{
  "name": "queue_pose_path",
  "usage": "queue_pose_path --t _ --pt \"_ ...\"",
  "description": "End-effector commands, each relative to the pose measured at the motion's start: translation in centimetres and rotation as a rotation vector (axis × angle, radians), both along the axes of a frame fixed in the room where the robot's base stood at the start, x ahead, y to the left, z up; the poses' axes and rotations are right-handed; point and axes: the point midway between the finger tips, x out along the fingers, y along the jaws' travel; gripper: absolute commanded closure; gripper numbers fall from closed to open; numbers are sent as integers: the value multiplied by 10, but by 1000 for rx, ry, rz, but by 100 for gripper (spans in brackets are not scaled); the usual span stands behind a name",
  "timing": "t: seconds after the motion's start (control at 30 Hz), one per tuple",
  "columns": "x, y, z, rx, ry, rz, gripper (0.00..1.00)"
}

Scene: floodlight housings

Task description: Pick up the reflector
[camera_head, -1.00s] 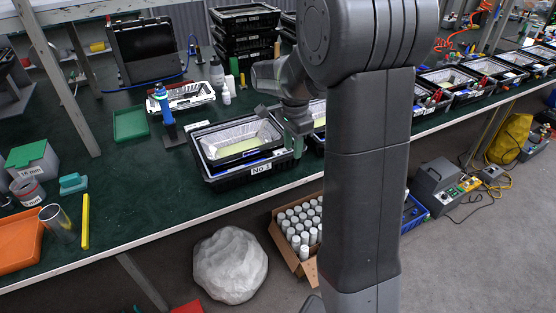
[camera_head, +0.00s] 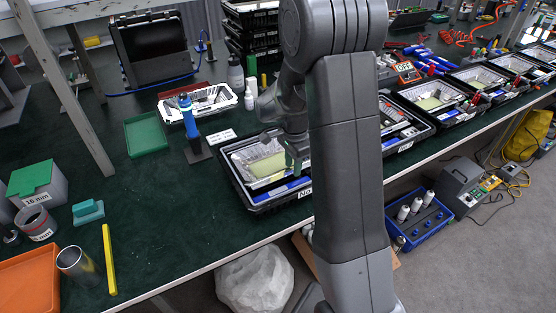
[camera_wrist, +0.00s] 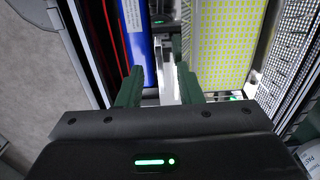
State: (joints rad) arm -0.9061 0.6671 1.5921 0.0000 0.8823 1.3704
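The silver faceted reflector (camera_head: 243,152) sits in the black tray marked No 1 (camera_head: 262,205), around a yellow LED panel (camera_head: 268,165). In the wrist view its dotted metal side (camera_wrist: 296,50) shows right of the yellow panel (camera_wrist: 228,45). My gripper (camera_wrist: 160,75) is open, pointing down into the tray. Its green fingers stand apart, the left beside a blue strip (camera_wrist: 138,40), the right at the panel's left edge. A narrow pale metal part shows between the fingertips; I cannot tell whether they touch it. In the head view my gripper (camera_head: 298,165) is partly hidden at the tray's right side.
More black trays (camera_head: 410,130) stand close on the right. A blue tool on a stand (camera_head: 190,125) and a white tray (camera_head: 170,110) are on the left.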

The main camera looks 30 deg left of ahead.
Motion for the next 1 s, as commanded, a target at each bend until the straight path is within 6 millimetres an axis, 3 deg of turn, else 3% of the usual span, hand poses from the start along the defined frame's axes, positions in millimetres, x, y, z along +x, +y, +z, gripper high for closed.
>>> queue_pose_path --t 0.07,0.23,0.27,0.67,1.0 --pt "0 0 0 0 0 0 67" --pt "0 0 0 0 0 0 99" --pt "0 0 0 0 0 0 100" --pt "0 0 4 1 0 0 100" --pt "1 1 65 5 -4 0 100"
